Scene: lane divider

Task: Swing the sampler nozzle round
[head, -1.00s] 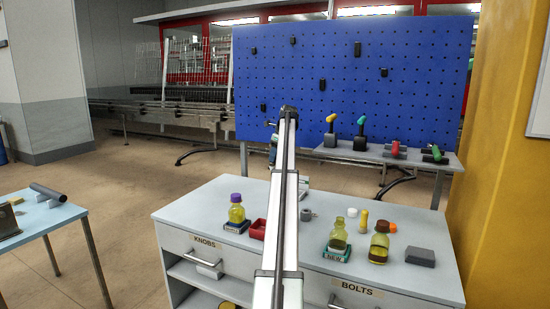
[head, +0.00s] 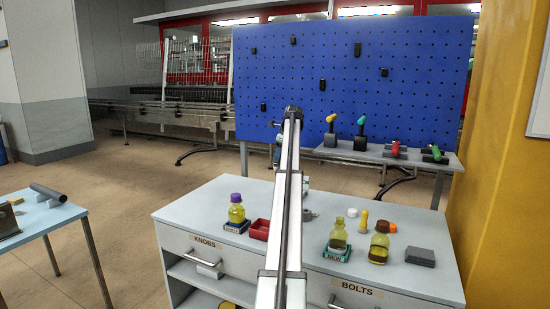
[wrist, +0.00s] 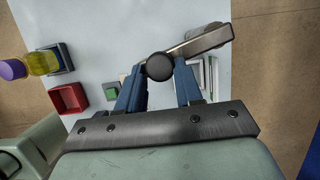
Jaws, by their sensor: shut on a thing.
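In the wrist view, my gripper (wrist: 160,72) has its two blue fingers closed on either side of a round black knob. A grey metal bar, which looks like the sampler nozzle (wrist: 208,40), runs from the knob up and to the right. The parts under the knob are mostly hidden by it and the fingers. In the head view my arm covers the gripper and most of the sampler; only a small grey piece shows just right of the arm on the bench.
A purple-capped bottle (head: 236,212) and a red tray (head: 260,229) stand left of my arm on the white bench (head: 190,215). Two yellowish bottles (head: 338,235) (head: 379,245), small caps and a grey block (head: 420,257) stand to the right. A blue pegboard (head: 350,80) rises behind.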

